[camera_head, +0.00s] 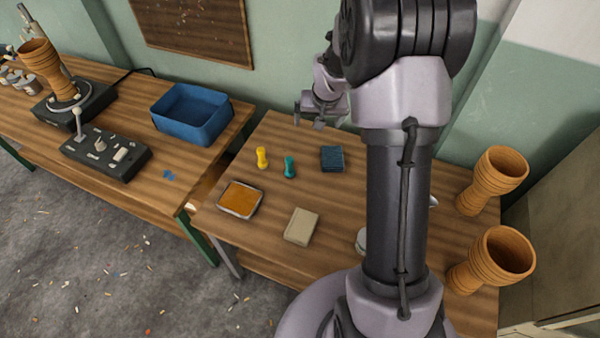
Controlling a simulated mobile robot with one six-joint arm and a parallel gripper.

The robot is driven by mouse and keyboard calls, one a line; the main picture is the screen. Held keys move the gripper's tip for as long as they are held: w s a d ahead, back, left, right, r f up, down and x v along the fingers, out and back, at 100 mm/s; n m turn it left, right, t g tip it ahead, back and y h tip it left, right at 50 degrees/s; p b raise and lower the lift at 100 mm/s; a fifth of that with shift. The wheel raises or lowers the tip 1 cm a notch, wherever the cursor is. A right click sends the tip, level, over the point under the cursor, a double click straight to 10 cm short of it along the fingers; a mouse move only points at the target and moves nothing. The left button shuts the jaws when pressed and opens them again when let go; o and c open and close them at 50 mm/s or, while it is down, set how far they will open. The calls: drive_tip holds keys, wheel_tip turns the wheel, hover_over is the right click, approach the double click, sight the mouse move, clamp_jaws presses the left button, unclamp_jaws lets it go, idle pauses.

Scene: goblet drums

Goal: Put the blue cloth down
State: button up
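A dark blue folded cloth (332,158), a small ribbed square, lies flat on the right table, towards the back. My gripper (309,121) is behind it and a little to its left in the picture, near the wall. It is small in view, and its fingers look spread with nothing between them. The cloth and the gripper are apart. My own arm stands tall in front of the table and hides part of it to the right of the cloth.
A yellow peg (262,158) and a teal peg (289,167) stand left of the cloth. An orange-filled tray (228,213) and a beige block (301,226) lie nearer. Two wooden goblet shells (493,258) stand right. A blue bin (160,128) sits on the left table.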

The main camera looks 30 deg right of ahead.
drive_tip(key=s+a+r+t+y, duration=0.1)
drive_tip(key=s+a+r+y, duration=0.1)
drive_tip(key=s+a+r, duration=1.6)
drive_tip(key=s+a+y, duration=0.1)
drive_tip(key=s+a, duration=0.3)
drive_tip(key=s, duration=0.7)
drive_tip(key=shift+s+a+r+n, duration=0.3)
drive_tip(key=shift+a+r, duration=0.05)
drive_tip(key=shift+a, duration=0.05)
drive_tip(key=shift+o, duration=0.5)
